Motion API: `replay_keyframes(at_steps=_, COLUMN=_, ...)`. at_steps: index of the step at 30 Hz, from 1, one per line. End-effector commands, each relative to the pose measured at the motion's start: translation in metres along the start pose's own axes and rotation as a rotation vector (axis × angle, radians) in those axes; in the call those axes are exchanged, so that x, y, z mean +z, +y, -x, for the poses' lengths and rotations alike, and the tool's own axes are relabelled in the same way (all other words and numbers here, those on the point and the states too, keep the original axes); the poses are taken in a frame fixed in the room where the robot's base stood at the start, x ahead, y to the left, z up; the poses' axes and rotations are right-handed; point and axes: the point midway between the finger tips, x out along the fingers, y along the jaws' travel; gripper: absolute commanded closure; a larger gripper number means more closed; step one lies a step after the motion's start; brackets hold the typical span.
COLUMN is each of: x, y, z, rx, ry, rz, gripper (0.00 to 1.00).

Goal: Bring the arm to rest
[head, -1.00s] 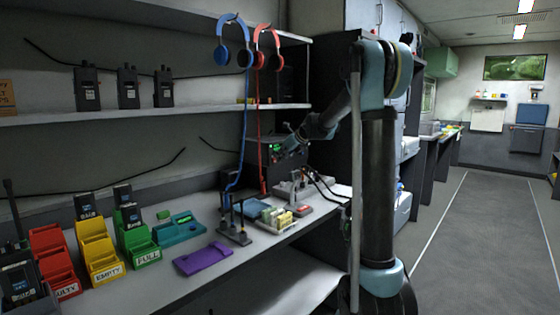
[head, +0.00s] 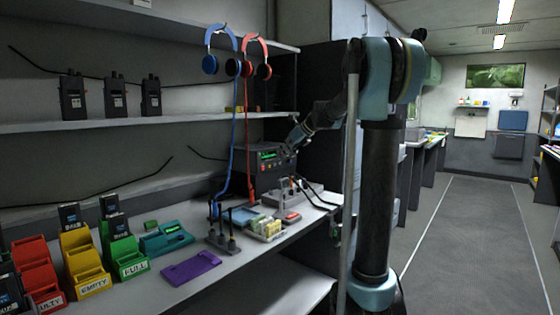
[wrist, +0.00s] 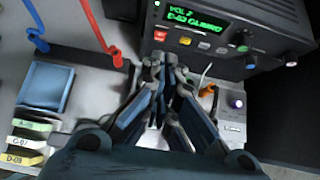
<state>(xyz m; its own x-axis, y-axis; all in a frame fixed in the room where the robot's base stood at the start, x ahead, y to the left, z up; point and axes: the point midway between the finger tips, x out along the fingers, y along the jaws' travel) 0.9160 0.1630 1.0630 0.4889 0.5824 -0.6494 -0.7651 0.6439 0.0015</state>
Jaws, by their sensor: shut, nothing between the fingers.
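My gripper (head: 291,147) is shut and empty, at the end of my raised, bent arm. In the head view it is just right of the black radio unit (head: 262,178), which has a green display. In the wrist view my closed fingertips (wrist: 166,62) are just in front of the unit's face (wrist: 225,42), below its row of coloured buttons. I cannot tell whether they touch it. The display reads "VOL 2" on its top line.
The bench (head: 215,275) holds red, yellow (head: 83,262) and green bins, a purple plate (head: 190,268) and a tray of small labelled blocks (head: 265,229). Blue (head: 219,50) and red headphones (head: 256,58) hang above. The aisle (head: 465,245) at right is clear.

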Motion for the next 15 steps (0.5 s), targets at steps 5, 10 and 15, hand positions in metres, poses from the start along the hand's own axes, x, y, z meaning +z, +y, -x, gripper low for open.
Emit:
replay_keyframes(at_steps=5, x=0.0021, y=-0.0004, z=0.0098, rx=-0.001, ry=0.0, rz=-0.001, gripper=1.0)
replay_keyframes(at_steps=10, x=0.0024, y=-0.0002, z=0.0108, rx=-0.001, ry=0.0, rz=-0.001, gripper=1.0)
replay_keyframes(at_steps=15, x=0.0021, y=0.0, z=0.0108, rx=0.0, ry=0.0, rz=0.001, gripper=1.0)
